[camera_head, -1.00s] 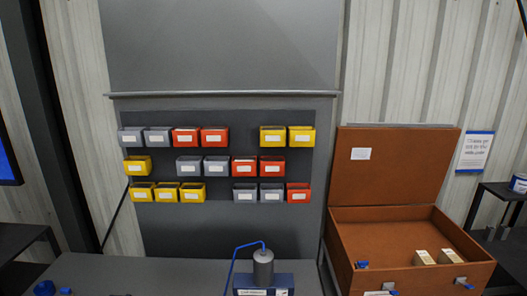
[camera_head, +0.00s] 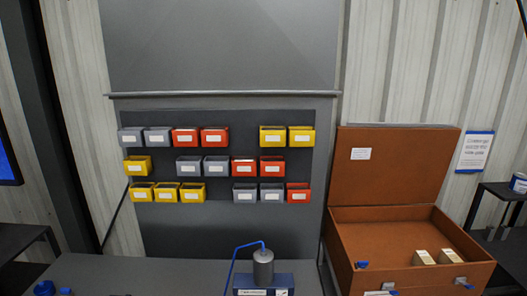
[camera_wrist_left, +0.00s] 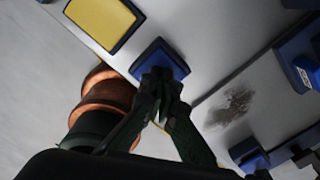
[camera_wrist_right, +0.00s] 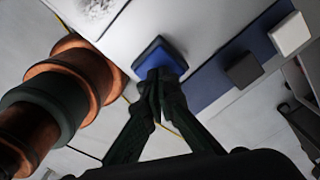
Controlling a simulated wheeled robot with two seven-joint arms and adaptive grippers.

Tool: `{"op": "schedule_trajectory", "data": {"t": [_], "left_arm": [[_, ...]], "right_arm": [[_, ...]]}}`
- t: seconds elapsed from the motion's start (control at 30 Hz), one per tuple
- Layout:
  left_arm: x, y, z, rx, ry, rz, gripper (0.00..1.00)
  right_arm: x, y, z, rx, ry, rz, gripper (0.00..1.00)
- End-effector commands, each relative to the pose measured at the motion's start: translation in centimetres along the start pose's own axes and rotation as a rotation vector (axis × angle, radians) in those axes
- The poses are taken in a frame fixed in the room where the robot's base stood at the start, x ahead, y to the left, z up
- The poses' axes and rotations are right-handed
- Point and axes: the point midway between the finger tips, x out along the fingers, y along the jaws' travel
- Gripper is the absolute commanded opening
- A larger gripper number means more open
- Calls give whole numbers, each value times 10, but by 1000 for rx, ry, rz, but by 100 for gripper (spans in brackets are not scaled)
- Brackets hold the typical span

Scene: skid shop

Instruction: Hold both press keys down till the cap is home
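In the left wrist view a square blue key (camera_wrist_left: 160,61) sits on a pale surface. My left gripper (camera_wrist_left: 161,78) has its dark fingers together, tips over the near part of this key. In the right wrist view another square blue key (camera_wrist_right: 160,59) lies at the tips of my right gripper (camera_wrist_right: 158,79), which is also shut with nothing between its fingers. I cannot tell how far either key is pressed. The press (camera_head: 263,268), a grey cylinder with a blue hose, stands on a blue base (camera_head: 280,281) in the head view. I cannot make out the cap. Neither gripper shows clearly in the head view.
A brown open case (camera_head: 400,222) with small boxes stands right of the bench (camera_head: 150,270). Several coloured bins hang on the back panel (camera_head: 225,225). Blue knobs (camera_head: 45,287) sit at the bench's lower left. A yellow pad (camera_wrist_left: 100,22) lies beside the left key.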

Motion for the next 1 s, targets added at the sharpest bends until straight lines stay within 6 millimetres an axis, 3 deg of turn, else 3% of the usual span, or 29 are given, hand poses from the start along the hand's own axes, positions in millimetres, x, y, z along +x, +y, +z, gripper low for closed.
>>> {"op": "schedule_trajectory", "data": {"t": [1.0], "left_arm": [[1, 1, 0, 0, 1, 2, 0]], "right_arm": [[17, 0, 0, 0, 1, 0, 0]]}}
